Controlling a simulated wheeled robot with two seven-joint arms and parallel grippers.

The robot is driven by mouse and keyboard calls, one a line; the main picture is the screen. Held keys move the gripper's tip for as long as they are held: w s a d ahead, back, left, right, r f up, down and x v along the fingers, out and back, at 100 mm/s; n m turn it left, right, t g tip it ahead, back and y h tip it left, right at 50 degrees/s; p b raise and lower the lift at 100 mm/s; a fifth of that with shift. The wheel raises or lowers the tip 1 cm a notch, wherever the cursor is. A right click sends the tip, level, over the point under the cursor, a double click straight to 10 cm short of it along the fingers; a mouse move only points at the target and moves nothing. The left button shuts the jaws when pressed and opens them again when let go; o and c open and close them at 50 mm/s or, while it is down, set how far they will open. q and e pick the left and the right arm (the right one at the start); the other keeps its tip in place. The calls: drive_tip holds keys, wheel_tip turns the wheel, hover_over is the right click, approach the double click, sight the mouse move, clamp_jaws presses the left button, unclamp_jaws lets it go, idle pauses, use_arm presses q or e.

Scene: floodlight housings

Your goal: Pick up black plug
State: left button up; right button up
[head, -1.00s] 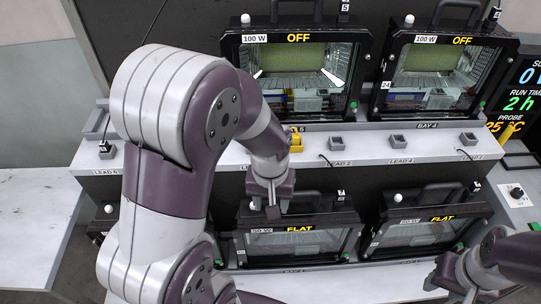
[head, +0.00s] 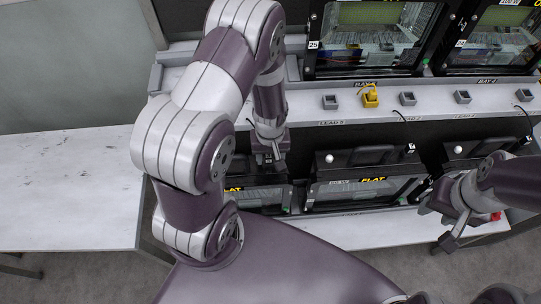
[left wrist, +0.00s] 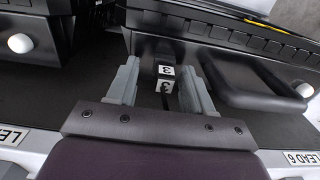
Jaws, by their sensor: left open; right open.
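A black plug (left wrist: 165,71) with a white label marked 3 shows in the left wrist view, between the two fingers of my left gripper (left wrist: 158,88). The fingers are open, one on each side of it in the picture; I cannot tell how far beyond the tips it lies. In the head view my left gripper (head: 268,160) hangs at the front of the lower left housing, and my arm hides the plug there. My right gripper (head: 450,222) is open and empty, low at the right.
A yellow plug (head: 370,96) stands on the grey shelf (head: 300,105) beside several empty grey holders. A lower housing marked FLAT (head: 365,190) is right of my left gripper. A black handle (left wrist: 255,90) is close to the right finger. A white table (head: 70,190) is clear.

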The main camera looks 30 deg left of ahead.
use_arm(q)
drive_tip(key=shift+s+a, duration=0.15)
drive_tip(key=shift+s, duration=0.1)
drive_tip(key=shift+a, duration=0.15)
drive_tip(key=c, duration=0.9)
drive_tip(key=shift+w, duration=0.2)
clamp_jaws()
drive_tip(key=shift+r, duration=0.1)
